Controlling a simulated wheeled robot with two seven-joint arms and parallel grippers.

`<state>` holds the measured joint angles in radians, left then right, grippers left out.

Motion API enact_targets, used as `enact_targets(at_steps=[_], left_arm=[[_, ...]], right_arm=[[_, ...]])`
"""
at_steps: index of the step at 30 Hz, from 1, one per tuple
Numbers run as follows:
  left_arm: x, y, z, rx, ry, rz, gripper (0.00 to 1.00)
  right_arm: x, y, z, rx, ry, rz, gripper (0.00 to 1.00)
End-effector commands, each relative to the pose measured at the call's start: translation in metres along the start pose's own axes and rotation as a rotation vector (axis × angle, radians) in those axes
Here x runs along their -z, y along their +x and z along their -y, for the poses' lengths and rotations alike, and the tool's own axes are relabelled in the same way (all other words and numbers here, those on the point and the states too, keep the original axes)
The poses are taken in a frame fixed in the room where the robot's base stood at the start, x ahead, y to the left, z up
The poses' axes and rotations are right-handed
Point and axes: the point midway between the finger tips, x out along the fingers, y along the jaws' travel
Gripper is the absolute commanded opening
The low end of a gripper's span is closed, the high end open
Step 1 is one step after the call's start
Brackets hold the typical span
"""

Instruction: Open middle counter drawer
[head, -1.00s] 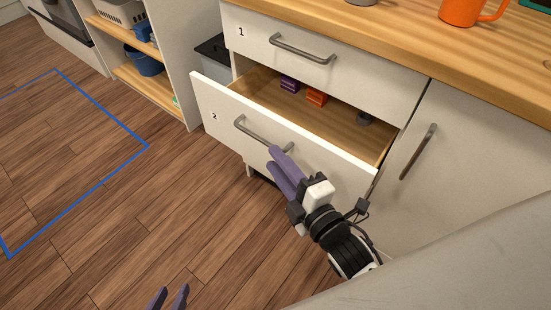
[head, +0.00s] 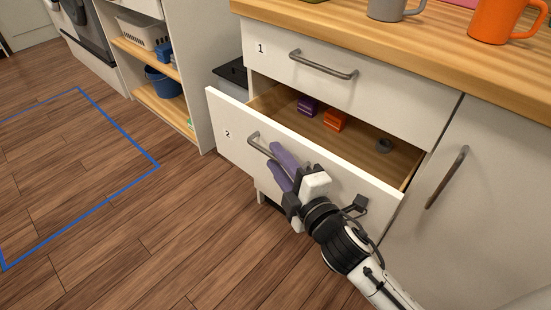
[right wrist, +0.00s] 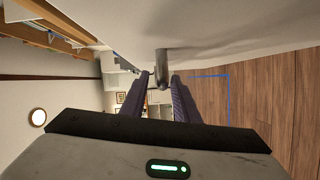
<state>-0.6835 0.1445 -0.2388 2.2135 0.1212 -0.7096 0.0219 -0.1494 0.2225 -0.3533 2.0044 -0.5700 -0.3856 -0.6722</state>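The middle counter drawer (head: 225,125), a white front marked 2, stands pulled out, with its wooden inside showing. Its grey bar handle (head: 254,139) is partly hidden by my right gripper (head: 281,165). The purple fingers of my right gripper are at the handle. In the right wrist view the handle (right wrist: 162,66) lies between the fingertips, with gaps showing beside it, so the fingers look open around it. My left gripper is out of view.
The drawer holds a purple block (head: 307,106), an orange block (head: 335,120) and a grey ring (head: 383,146). Drawer 1 (head: 280,62) above is shut. Mugs stand on the wooden counter (head: 430,55). A door handle (head: 447,177) is at right. The floor at left is clear.

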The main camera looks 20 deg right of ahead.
Motion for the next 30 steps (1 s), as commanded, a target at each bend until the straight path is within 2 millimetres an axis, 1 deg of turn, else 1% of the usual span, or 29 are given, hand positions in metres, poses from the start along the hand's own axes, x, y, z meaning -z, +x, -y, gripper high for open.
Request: enact_targets(at_steps=[1,4,13,14,18,30], left_arm=[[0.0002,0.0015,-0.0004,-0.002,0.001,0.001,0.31],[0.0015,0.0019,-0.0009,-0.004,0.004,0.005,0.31],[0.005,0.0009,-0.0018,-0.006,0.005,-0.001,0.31],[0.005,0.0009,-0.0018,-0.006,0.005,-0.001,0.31],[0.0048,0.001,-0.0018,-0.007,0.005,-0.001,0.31],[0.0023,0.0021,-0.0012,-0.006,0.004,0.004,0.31]], right_arm=[[0.0003,0.0053,0.0001,-0.002,0.0,-0.001,0.28],[0.0006,0.011,0.0001,-0.001,0.001,-0.001,0.28],[0.0007,0.0128,-0.0001,0.0,0.001,-0.001,0.28],[0.0007,0.0128,-0.0001,0.0,0.001,-0.001,0.25],[0.0006,0.0127,-0.0001,0.0,0.001,-0.001,0.01],[0.0004,0.0126,0.0002,0.001,0.001,-0.001,0.0]])
